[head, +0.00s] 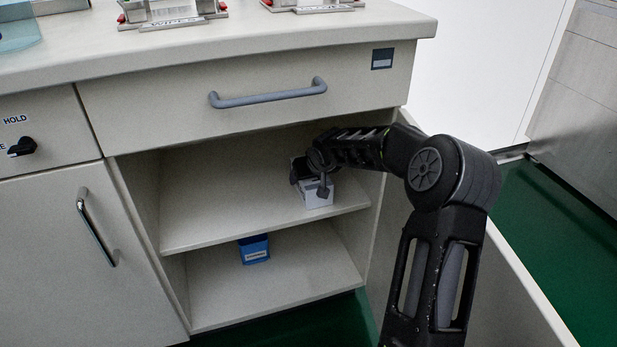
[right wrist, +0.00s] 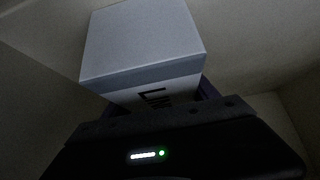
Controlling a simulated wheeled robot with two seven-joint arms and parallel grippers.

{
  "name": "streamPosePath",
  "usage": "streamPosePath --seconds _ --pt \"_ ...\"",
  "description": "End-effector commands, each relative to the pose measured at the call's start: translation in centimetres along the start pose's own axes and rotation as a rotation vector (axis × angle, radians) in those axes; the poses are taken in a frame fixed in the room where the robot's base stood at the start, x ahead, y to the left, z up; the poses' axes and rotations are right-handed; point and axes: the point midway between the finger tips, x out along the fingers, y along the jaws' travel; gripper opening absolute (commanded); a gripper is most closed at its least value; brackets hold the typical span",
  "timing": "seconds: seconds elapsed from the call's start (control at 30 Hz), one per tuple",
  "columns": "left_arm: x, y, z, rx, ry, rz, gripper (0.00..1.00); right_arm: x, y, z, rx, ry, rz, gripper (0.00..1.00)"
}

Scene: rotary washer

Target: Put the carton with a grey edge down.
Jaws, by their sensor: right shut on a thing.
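The carton with a grey edge (head: 317,194) is a small white box at the right of the open cabinet's upper shelf (head: 240,205). My right gripper (head: 322,186) reaches into the cabinet and is shut on it. In the right wrist view the carton (right wrist: 142,45) shows a pale face, a grey band along its edge and dark lettering, partly hidden by the gripper (right wrist: 165,125). I cannot tell whether its base touches the shelf. My left gripper is not in view.
A blue box (head: 254,249) stands on the lower shelf (head: 290,285). The upper shelf is clear to the carton's left. A drawer with a grey handle (head: 268,95) is above the opening. The open door (head: 500,290) is at the right. Metal racks (head: 170,12) stand on the countertop.

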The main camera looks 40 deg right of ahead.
Motion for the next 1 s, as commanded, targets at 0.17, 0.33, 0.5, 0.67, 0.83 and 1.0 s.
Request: streamPosePath --seconds 0.17,0.33,0.5,0.67,0.83,1.0 --pt "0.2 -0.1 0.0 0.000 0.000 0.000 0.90 0.2 -0.1 0.2 -0.001 0.000 0.000 0.71" --pt "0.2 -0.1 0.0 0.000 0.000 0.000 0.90 0.2 0.0 0.2 -0.001 0.000 0.000 0.85" --pt "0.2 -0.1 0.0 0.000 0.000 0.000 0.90 0.2 0.0 0.2 0.000 0.000 0.000 0.90" --pt "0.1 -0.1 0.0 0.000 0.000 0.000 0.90 0.1 0.0 0.1 0.000 0.000 0.000 0.90" --pt "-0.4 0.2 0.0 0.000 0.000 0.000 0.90 -0.9 0.1 -0.2 -0.001 0.002 0.002 0.90" --pt "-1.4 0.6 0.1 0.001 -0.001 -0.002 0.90 -3.7 0.1 -0.3 -0.002 0.002 0.002 0.90"
